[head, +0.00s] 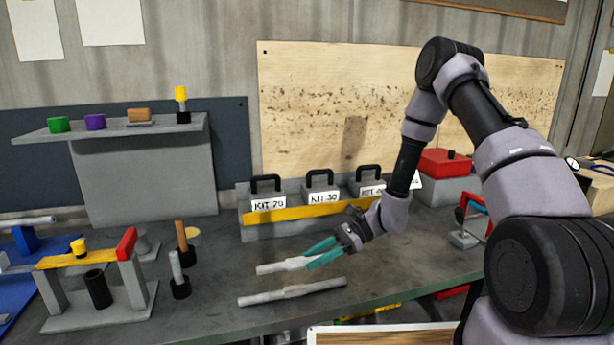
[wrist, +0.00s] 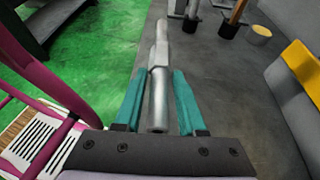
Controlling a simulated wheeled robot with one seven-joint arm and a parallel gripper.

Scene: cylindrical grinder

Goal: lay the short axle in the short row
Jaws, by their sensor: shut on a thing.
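My gripper (head: 322,252) is shut on a pale grey stepped axle (head: 280,266), which I take as the short axle. In the wrist view the axle (wrist: 158,95) runs lengthwise between the teal fingers (wrist: 156,110), its thinner end pointing away. A longer grey stepped axle (head: 292,292) lies in front of it on the bench in the head view. I cannot tell how high the held axle is above the bench. No row marked as short can be made out.
The grey bench (head: 215,310) has clear room around the axles. Kit boxes (head: 321,190) stand behind a yellow-fronted rack (head: 300,212). Upright tools (head: 178,275) and a yellow-topped stand (head: 80,258) are at left. A blue holder (head: 25,240) carries a grey rod at the far left.

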